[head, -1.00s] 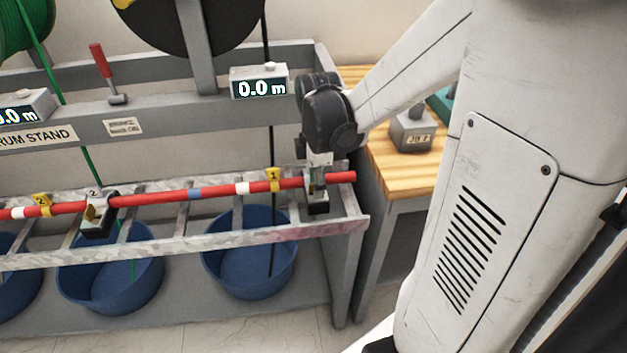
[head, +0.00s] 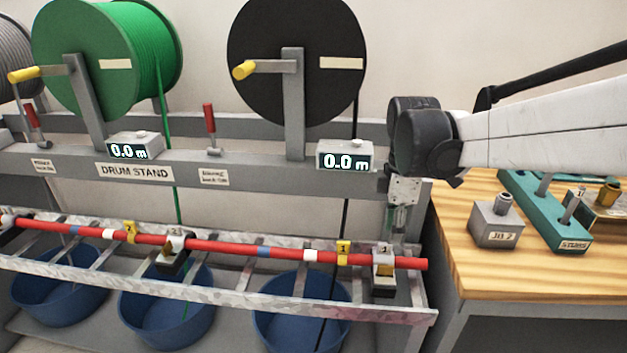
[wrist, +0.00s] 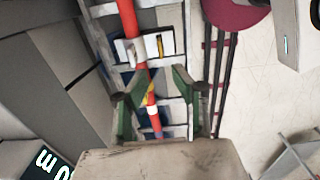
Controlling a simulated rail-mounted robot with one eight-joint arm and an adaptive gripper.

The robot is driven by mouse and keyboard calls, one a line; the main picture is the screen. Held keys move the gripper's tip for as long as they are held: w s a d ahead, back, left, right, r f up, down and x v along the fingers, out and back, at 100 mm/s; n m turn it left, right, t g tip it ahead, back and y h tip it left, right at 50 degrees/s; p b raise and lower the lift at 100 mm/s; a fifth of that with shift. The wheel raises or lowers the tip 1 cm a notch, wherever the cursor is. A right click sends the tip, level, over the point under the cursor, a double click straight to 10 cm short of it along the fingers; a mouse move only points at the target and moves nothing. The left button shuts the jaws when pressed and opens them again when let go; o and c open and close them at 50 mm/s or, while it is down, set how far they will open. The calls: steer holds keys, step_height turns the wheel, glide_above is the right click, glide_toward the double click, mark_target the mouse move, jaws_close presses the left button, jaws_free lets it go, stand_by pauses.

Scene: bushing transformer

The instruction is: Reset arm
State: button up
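My gripper (head: 397,218) hangs pointing down in the head view, just above the right end of the red bar (head: 210,246). In the wrist view my gripper (wrist: 160,78) shows two green fingers spread apart with nothing held between them. The red bar (wrist: 128,18) runs below the fingers and appears between them in that picture. A clamp block marked 1 (head: 384,262) holds the bar near its right end, below my gripper. A second block (head: 176,250) sits further left on the bar.
A wooden table (head: 465,262) with a JB 2 block (head: 497,224) and a teal stand (head: 545,212) is close on the right. The drum stand beam (head: 265,172) carries green and black drums and 0.0 m displays (head: 345,156). Blue tubs (head: 300,312) stand below the rack.

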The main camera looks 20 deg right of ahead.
steer(key=shift+r, duration=0.3)
steer(key=shift+a, duration=0.1)
